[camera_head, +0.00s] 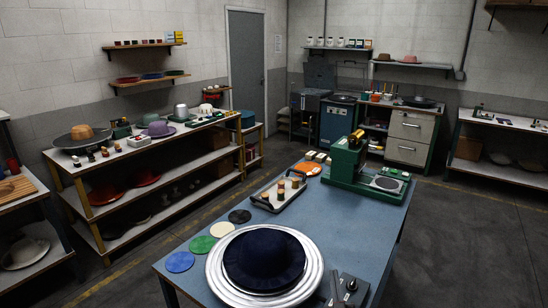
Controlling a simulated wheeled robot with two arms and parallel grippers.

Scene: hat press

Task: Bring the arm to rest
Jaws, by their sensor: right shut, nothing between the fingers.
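The blue work table (345,215) fills the lower middle of the view. A dark navy hat (264,258) sits on a round silver plate (222,290) at the table's front. My right gripper (333,290) shows only in small part at the bottom edge, just right of the plate, and looks shut and empty. A small dark box with a knob (351,285) is beside it on the table. My left arm and gripper are not in view.
A green press (347,160) with a round plate stands at the table's back right. A tray (265,201) with small pieces and several coloured discs (180,262) lie on the left. The table's right middle is clear.

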